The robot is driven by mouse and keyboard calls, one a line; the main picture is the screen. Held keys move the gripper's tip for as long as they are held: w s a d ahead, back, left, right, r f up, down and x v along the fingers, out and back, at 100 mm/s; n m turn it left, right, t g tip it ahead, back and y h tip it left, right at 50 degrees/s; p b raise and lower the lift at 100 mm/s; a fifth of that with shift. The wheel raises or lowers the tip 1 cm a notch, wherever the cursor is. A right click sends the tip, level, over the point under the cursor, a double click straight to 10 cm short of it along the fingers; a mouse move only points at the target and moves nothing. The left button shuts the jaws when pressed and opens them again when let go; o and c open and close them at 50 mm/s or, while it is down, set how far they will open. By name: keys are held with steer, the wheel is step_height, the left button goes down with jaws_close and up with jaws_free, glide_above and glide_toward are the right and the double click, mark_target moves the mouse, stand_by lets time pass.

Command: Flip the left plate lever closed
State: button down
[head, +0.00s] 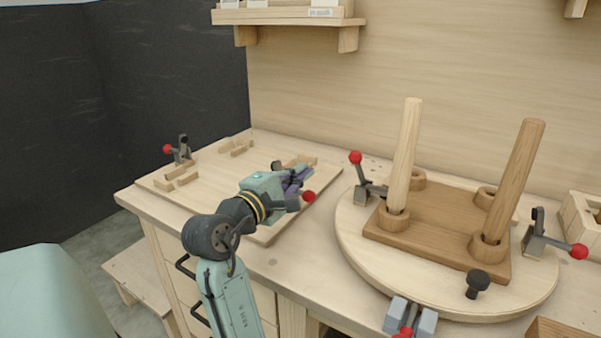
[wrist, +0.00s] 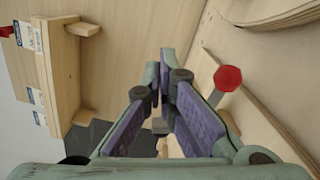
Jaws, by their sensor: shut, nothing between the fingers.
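A red-knobbed lever (head: 308,196) shows at the right side of the left board (head: 215,205), beside my gripper (head: 301,176). In the wrist view a red knob (wrist: 227,78) on a dark stem is just right of my gripper (wrist: 172,75), apart from the fingertips. My gripper is shut and empty. Another red-knobbed lever clamp (head: 180,151) is at the left board's far left corner, its knob pointing left. On the round plate (head: 350,225), the left lever (head: 356,165) stands up with its red knob on top. The base of the lever beside my gripper is partly hidden.
A brown board (head: 435,240) with two upright wooden legs (head: 403,155) (head: 515,180) lies on the round plate. The plate's right lever (head: 560,245) points outward. Small wood blocks (head: 176,176) lie on the left board. A wall shelf (head: 285,17) is above.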

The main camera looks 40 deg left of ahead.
steer(key=w+d+r+p, duration=0.1)
steer(key=w+d+p, duration=0.1)
steer(key=w, duration=0.5)
steer(key=shift+w+d+p, duration=0.25)
steer(key=shift+p, duration=0.2)
steer(key=shift+d, duration=0.1)
steer(key=shift+w+d+r+m, duration=0.1)
steer(key=shift+d+r+m, duration=0.15)
steer(key=shift+m, duration=0.25)
steer(key=shift+w+d+r+m, duration=0.1)
steer(key=shift+d+m, duration=0.2)
steer(key=shift+m, duration=0.2)
